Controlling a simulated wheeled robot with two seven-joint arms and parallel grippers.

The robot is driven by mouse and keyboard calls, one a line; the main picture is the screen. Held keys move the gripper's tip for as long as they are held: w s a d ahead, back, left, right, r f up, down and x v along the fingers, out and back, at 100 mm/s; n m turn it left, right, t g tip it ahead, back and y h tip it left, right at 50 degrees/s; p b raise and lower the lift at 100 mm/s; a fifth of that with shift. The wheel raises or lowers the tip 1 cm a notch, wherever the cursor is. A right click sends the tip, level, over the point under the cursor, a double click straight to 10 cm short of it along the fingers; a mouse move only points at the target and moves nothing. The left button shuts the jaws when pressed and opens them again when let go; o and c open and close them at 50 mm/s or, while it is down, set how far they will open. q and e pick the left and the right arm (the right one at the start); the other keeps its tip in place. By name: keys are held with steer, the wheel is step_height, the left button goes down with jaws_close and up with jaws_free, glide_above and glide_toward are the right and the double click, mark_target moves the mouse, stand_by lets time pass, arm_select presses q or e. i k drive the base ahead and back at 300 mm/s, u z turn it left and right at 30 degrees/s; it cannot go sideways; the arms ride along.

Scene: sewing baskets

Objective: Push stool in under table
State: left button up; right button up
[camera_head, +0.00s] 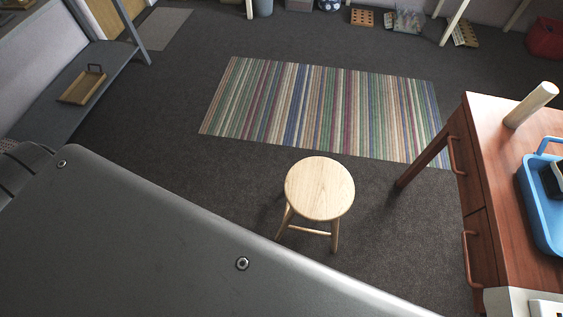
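A stool (319,188) with a round, light wooden seat and splayed wooden legs stands upright on the dark carpet, near the middle of the view. A reddish-brown wooden table (490,140) with drawers and curved handles stands to its right. The stool is apart from the table, with bare carpet between them. The large grey surface across the lower left appears to be part of my own body, and it hides the floor there. Neither of my grippers shows in this view.
A striped rug (320,105) lies flat behind the stool. A blue tray (545,205) and a pale wooden cylinder (530,105) are on the table. A low grey shelf (60,115) with a wooden tray (83,86) stands at the left. Open carpet surrounds the stool.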

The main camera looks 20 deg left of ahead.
mark_target(318, 189)
steer(key=u, duration=2.65)
steer(key=i, duration=2.75)
steer(key=z, duration=3.4)
